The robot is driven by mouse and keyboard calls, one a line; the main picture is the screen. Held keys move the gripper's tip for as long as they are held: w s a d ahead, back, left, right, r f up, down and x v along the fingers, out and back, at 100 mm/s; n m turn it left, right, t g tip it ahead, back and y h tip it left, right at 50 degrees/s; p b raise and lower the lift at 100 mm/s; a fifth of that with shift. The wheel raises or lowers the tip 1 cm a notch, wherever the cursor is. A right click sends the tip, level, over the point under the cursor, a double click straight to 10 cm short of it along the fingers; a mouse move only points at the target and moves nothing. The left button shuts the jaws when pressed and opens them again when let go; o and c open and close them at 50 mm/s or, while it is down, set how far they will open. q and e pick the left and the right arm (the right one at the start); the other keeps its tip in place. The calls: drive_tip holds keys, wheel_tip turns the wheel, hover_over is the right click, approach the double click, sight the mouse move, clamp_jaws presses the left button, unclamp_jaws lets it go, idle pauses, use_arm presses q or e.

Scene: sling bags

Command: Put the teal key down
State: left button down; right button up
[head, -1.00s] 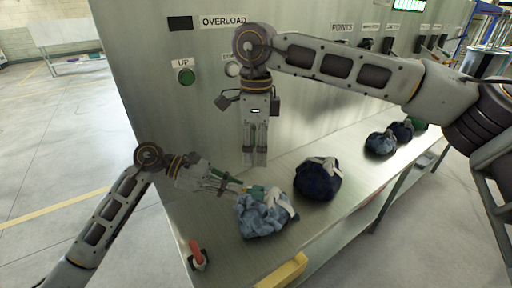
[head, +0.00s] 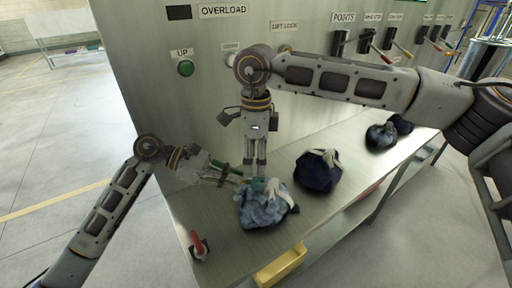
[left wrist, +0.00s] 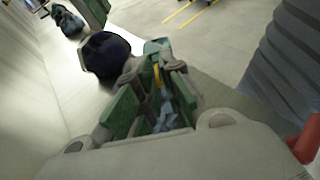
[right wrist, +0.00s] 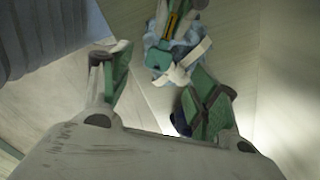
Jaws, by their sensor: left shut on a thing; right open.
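The teal key (head: 258,184) is at the tips of my left gripper (head: 236,179), which is shut on it, just above the light blue sling bag (head: 264,209) with a pale strap. In the right wrist view the teal key (right wrist: 158,60) shows in front of the bag (right wrist: 185,48). It also shows beyond my green finger pads in the left wrist view (left wrist: 157,46). My right gripper (head: 256,174) points down, right above the key; its fingers stand apart in the right wrist view (right wrist: 160,84). Whether key and bag touch is unclear.
A dark blue bag (head: 318,172) stands to the right on the metal bench (head: 222,250), with more bags (head: 381,135) farther along. A red lever (head: 198,246) is at the bench's near left corner. A yellow object (head: 281,267) sits by the front edge. The labelled panel rises behind.

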sight(256, 181)
drive_tip(key=shift+s+f, duration=0.2)
drive_tip(key=shift+f, duration=2.95)
drive_tip(key=shift+c, duration=0.3)
drive_tip(key=c, duration=0.9)
use_arm(q)
drive_tip(key=c, duration=1.5)
unclamp_jaws()
use_arm(e)
drive_tip(key=shift+c, duration=1.1)
use_arm(q)
drive_tip(key=shift+a, duration=0.15)
drive_tip(key=shift+v, duration=5.9)
